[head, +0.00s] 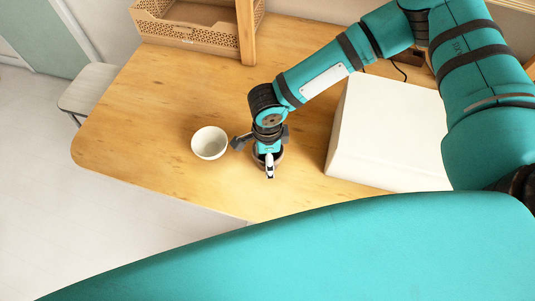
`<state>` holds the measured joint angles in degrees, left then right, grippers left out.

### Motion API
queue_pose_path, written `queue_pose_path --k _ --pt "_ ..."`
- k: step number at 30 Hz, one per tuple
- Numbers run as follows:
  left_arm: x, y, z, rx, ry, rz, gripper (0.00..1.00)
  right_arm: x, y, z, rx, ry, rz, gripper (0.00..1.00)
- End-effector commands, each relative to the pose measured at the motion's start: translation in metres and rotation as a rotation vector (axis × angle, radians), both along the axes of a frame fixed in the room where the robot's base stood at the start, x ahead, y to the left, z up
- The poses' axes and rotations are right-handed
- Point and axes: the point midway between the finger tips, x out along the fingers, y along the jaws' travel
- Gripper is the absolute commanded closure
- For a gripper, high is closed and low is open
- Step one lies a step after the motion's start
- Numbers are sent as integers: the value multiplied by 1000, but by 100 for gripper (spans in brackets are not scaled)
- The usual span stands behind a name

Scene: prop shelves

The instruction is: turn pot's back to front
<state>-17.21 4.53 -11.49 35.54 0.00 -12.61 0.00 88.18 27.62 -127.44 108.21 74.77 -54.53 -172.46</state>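My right gripper (264,145) comes down from the upper right over the table, near its front edge. Its dark finger parts show on both sides of the wrist, but its fingertips are hidden from above. A small part of a round, brownish-grey rim (282,160) shows beneath the gripper. This may be the pot, but most of it is covered, and its front and back cannot be told apart. A white bowl (209,143) stands upright just left of the gripper, apart from it. My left gripper is not in view.
The wooden table (150,115) has clear room to the left and behind the bowl. A large white box-like thing (385,135) stands close on the right. A perforated crate (190,30) and a wooden post (246,30) are at the back. A grey stool (88,88) stands left.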

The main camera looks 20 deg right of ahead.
Motion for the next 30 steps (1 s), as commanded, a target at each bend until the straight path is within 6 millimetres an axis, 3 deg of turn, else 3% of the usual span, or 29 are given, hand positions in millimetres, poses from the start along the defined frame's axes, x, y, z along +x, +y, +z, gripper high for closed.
queue_pose_path --k 13,14,18,30 --pt "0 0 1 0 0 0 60 0 0 -4 0 0 0 65" --pt "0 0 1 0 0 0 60 0 0 -4 1 0 1 20" --pt "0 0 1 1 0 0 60 0 0 -4 0 0 0 2" --pt "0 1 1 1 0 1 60 0 0 -4 0 0 0 0"
